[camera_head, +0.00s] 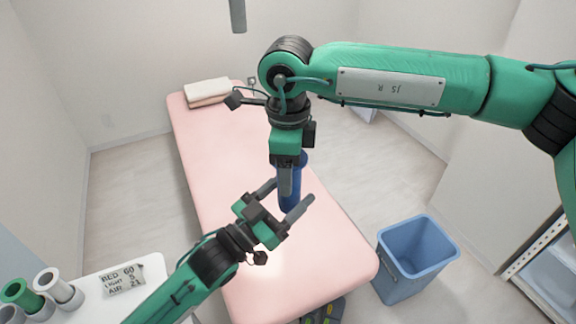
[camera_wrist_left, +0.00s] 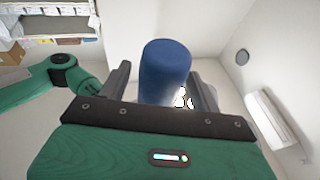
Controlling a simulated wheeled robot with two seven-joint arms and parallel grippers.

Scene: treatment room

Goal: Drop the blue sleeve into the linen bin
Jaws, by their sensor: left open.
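The blue sleeve (camera_head: 291,199) is a dark blue cylinder that hangs roughly upright above the pink bed. My right gripper (camera_head: 286,181) points down and is shut on its upper part; one finger covers some of it. My left gripper (camera_head: 291,192) is open, with its fingers on either side of the lower part. In the left wrist view the sleeve (camera_wrist_left: 165,70) stands between the open fingers; I cannot tell whether they touch it. The linen bin (camera_head: 402,282), a blue open-topped bin, stands on the floor at the lower right, apart from both grippers.
The pink bed (camera_head: 225,180) fills the middle, with a folded towel (camera_head: 207,92) at its far end. A white stand (camera_head: 150,270) at lower left holds several rolls and a sign (camera_head: 123,279). Shelving (camera_head: 545,245) is at the right. Floor between bed and shelving is mostly clear.

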